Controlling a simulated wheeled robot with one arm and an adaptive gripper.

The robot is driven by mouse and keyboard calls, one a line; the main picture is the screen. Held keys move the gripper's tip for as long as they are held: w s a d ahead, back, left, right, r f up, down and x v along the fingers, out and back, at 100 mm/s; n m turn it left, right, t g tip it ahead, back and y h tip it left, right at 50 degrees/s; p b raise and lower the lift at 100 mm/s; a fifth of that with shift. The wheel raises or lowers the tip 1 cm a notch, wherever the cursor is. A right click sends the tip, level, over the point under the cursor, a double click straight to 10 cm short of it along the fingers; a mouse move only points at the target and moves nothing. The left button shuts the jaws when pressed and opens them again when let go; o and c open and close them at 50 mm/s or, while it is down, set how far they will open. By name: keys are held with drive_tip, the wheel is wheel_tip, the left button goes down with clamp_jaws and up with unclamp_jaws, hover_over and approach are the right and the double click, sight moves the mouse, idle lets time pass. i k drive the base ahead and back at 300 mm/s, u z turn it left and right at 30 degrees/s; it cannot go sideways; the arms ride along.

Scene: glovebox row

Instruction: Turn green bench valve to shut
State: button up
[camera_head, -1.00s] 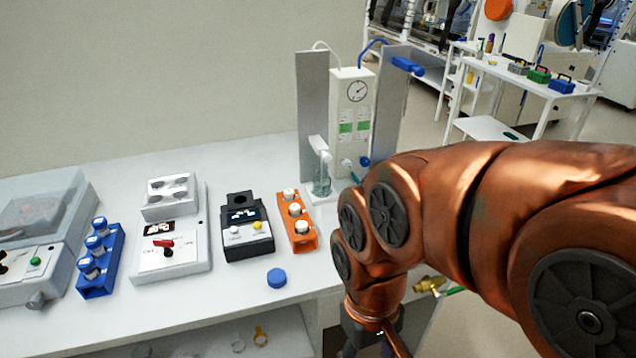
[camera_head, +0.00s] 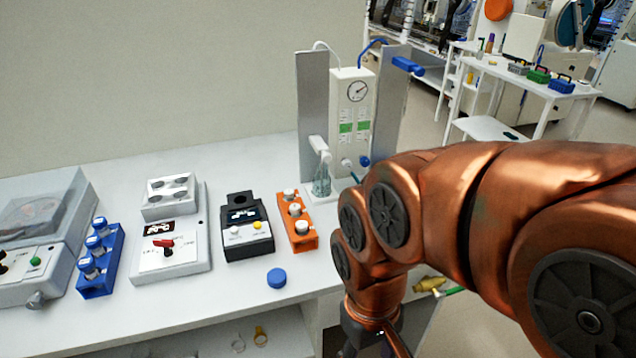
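A brass fitting (camera_head: 428,284) with a green part (camera_head: 455,291) on its right shows just under my arm, beside the bench's right front edge. It may be the green bench valve, but my arm covers much of that area and I cannot tell its position. My gripper (camera_head: 362,345) points down at the bottom edge, in front of the bench, left of and below the brass fitting. Only its dark upper part shows. Its fingertips are out of frame, so I cannot see whether it is open or holds anything.
The white bench (camera_head: 205,312) carries a blue vial rack (camera_head: 101,262), a red-switched device (camera_head: 172,255), a black meter (camera_head: 247,232), an orange vial rack (camera_head: 298,225) and a blue cap (camera_head: 276,278). A gauge panel (camera_head: 351,115) stands behind. Glassware sits on the shelf below.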

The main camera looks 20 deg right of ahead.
sight(439, 295)
drive_tip(key=u, duration=0.05)
drive_tip(key=k, duration=0.5)
drive_tip(key=z, duration=1.35)
drive_tip(key=i, duration=0.55)
drive_tip(key=u, duration=0.15)
